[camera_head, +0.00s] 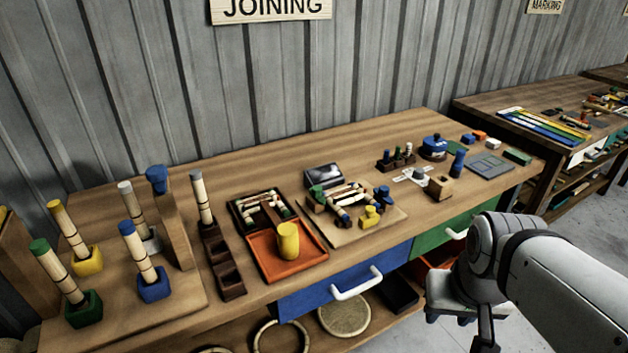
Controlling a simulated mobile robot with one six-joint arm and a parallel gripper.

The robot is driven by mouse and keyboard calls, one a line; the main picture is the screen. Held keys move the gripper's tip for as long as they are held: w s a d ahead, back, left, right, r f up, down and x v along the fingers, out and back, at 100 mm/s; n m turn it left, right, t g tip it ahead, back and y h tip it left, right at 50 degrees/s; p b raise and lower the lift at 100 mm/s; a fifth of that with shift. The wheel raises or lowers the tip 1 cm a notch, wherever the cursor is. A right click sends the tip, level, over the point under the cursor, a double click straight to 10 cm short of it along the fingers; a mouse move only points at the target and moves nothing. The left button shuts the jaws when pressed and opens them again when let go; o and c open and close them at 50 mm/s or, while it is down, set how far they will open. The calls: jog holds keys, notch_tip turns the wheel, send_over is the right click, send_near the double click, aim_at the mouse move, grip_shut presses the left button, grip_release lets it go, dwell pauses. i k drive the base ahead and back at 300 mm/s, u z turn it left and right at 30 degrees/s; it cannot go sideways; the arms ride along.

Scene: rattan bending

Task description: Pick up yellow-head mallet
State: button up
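No piece shows clearly as a mallet with a crosswise yellow head, and I cannot tell which yellow piece is the named one. A rattan stick with a yellow top (67,226) stands slightly tilted in a yellow block (87,263) at the left of the bench. A plain yellow cylinder (288,240) stands upright in the orange tray (262,263) near the middle. Small yellow pieces (369,215) lie on a wooden board to its right. My gripper (485,343) hangs at the lower right, in front of the bench and well apart from these; its fingers are cut off by the frame edge.
Similar sticks stand in green (84,307) and blue (153,285) blocks close to the yellow one. A dark brown slotted holder (223,262) stands beside them. Blue (345,287) and green drawers (440,240) with white handles face the front. A second bench (480,105) stands at right.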

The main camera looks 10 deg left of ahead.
aim_at(287, 233)
jog(key=u, duration=0.55)
jog(key=i, duration=0.85)
jog(key=u, duration=0.7)
